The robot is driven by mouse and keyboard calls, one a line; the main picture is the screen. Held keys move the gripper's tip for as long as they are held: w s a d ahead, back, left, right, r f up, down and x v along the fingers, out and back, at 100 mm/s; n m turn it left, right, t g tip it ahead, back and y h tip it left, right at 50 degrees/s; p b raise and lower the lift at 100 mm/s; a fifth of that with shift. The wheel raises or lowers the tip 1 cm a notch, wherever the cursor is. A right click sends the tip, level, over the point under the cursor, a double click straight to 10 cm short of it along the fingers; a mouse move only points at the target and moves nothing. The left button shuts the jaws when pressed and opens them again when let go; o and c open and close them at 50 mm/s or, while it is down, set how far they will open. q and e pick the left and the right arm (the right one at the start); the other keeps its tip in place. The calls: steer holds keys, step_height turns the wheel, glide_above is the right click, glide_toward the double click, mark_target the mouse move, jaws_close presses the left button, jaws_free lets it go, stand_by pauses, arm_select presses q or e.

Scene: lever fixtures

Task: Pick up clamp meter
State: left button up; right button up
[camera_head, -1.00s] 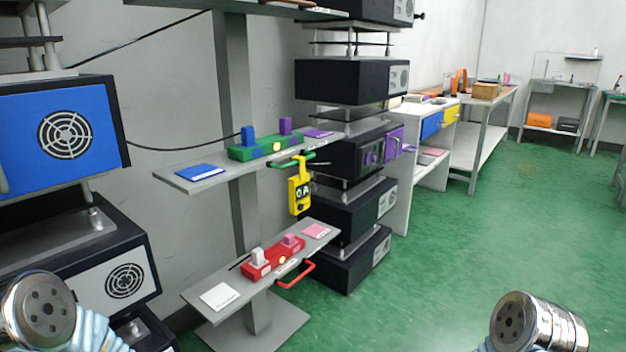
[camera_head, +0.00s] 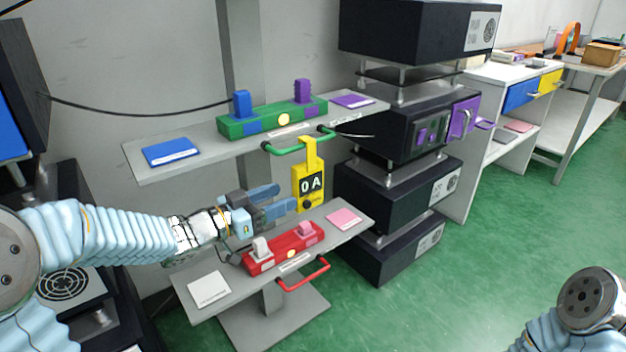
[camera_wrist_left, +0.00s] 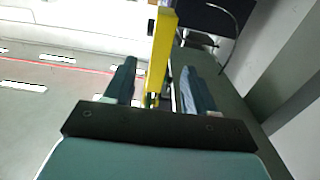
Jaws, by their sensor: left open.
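The yellow clamp meter (camera_head: 309,187) hangs by its clamp from the green handle (camera_head: 290,149) of the upper shelf's green lever fixture. Its display reads "0A". My left gripper (camera_head: 278,201) is open, just left of the meter in the head view, with its blue fingers pointing toward it. In the left wrist view the meter (camera_wrist_left: 161,50) stands edge-on between my two open fingers (camera_wrist_left: 157,85); I cannot tell whether they touch it. My right arm shows at the lower right, but its gripper is out of view.
The upper shelf (camera_head: 190,142) holds a blue booklet (camera_head: 171,151) and a purple one. Below my left gripper, the lower shelf (camera_head: 245,287) holds a red fixture (camera_head: 284,247) with a red handle (camera_head: 305,276). Black equipment boxes (camera_head: 398,207) stand behind the meter. Green floor is clear at right.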

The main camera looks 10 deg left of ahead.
mark_target(315, 182)
arm_select(q)
steer(key=x, duration=1)
steer(key=shift+d+r, duration=0.1)
jaws_close()
